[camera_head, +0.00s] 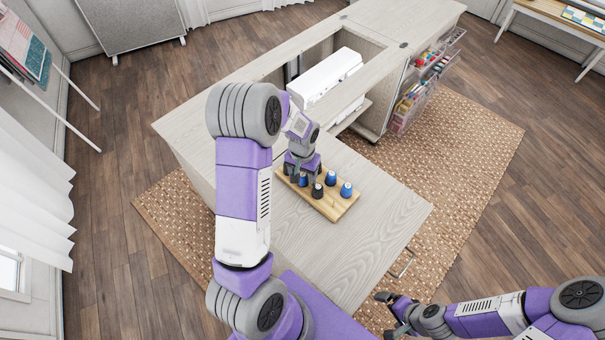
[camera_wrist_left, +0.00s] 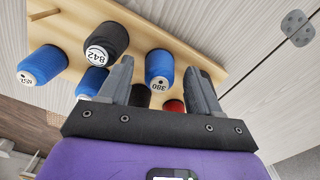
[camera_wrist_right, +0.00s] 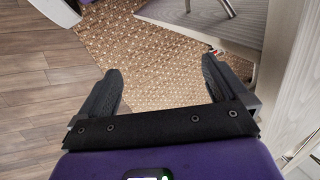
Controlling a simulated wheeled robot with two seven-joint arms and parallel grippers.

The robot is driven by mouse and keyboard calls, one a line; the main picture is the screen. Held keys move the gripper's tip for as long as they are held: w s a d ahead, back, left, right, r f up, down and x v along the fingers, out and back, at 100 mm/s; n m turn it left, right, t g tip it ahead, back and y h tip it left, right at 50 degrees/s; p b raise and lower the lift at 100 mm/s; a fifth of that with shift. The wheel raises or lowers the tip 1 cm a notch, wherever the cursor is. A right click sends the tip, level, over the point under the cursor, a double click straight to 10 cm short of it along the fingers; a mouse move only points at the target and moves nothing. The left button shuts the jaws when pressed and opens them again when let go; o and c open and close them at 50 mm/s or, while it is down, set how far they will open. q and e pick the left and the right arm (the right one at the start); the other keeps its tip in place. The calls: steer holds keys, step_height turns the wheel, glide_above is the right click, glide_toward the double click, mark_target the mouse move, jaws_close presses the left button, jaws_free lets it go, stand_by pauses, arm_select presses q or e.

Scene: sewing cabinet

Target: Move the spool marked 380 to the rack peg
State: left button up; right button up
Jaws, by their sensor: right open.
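The blue spool marked 380 (camera_wrist_left: 159,68) stands on the wooden rack (camera_wrist_left: 170,35), its numbered end facing the left wrist camera. My left gripper (camera_wrist_left: 160,75) is open over the rack, with the 380 spool between its fingers in the picture and visible gaps on both sides. In the head view my left gripper (camera_head: 302,180) is at the rack's far end and hides part of it. A bare peg (camera_wrist_left: 44,15) sticks out at the rack's upper left in the left wrist view. My right gripper (camera_wrist_right: 165,85) is open and empty, away from the rack.
A black spool marked 842 (camera_wrist_left: 106,43), another blue spool (camera_wrist_left: 42,66) and a partly hidden red spool (camera_wrist_left: 174,105) stand close by. A white sewing machine (camera_head: 325,76) sits in the cabinet opening behind. The tabletop (camera_head: 385,215) right of the rack is clear.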

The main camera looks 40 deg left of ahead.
arm_select(q)
steer(key=shift+o, duration=0.2)
step_height(320, 180, up, 8)
steer(key=p, duration=0.1)
steer(key=shift+f+p, duration=0.2)
steer(key=shift+p, duration=0.15)
stand_by(0.5)
